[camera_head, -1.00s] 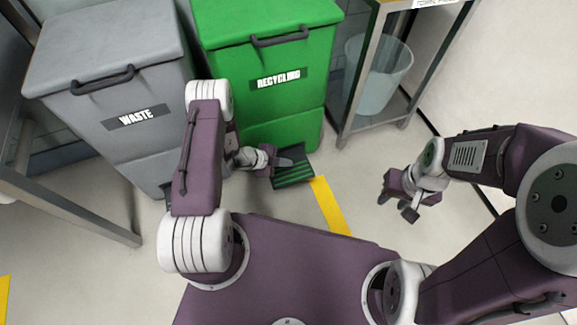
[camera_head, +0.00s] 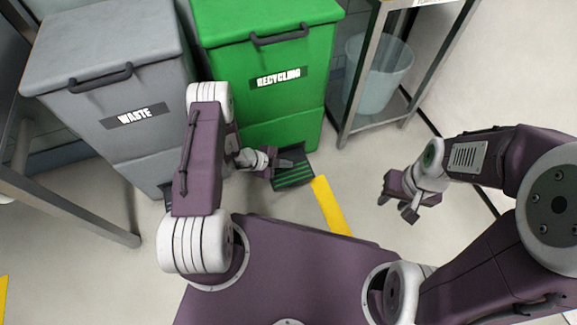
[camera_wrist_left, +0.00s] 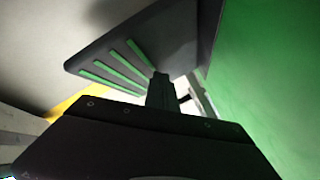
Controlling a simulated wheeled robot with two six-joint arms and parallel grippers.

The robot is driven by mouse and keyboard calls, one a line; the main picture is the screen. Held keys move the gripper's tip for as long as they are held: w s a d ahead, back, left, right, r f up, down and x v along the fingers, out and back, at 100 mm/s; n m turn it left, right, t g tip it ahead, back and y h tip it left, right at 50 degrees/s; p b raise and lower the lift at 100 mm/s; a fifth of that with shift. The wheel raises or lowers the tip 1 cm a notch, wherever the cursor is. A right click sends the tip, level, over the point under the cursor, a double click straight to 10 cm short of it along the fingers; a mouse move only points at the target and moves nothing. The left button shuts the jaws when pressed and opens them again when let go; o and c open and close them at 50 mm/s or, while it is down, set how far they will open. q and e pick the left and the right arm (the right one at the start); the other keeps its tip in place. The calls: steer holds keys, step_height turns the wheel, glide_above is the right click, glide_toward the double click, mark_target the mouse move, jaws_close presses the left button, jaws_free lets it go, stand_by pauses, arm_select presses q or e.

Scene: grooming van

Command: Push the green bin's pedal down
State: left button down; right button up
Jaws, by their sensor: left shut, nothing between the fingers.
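The green bin (camera_head: 265,60), labelled RECYCLING, stands upright with its lid down. Its pedal (camera_head: 293,178), a dark plate with green stripes, sticks out at the floor in front. My left gripper (camera_head: 287,161) is shut and empty, over the pedal's rear part in the head view. In the left wrist view, the shut fingers (camera_wrist_left: 161,88) overlap the edge of the striped pedal (camera_wrist_left: 105,62); I cannot tell whether they touch it. My right gripper (camera_head: 397,202) is open and empty, above the floor to the right of the pedal.
A grey bin (camera_head: 110,60) labelled WASTE stands left of the green bin. A metal rack (camera_head: 350,100) with a pale bucket (camera_head: 378,70) stands to the right. A yellow floor stripe (camera_head: 331,207) runs from the pedal.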

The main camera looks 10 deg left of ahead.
arm_select(q)
steer(key=shift+f+b, duration=0.4)
steer(key=shift+f, duration=0.25)
stand_by(0.3)
steer(key=shift+r+p, duration=1.7)
steer(key=shift+p, duration=0.05)
step_height(320, 180, up, 5)
steer(key=p, duration=0.4)
steer(key=shift+p, duration=0.4)
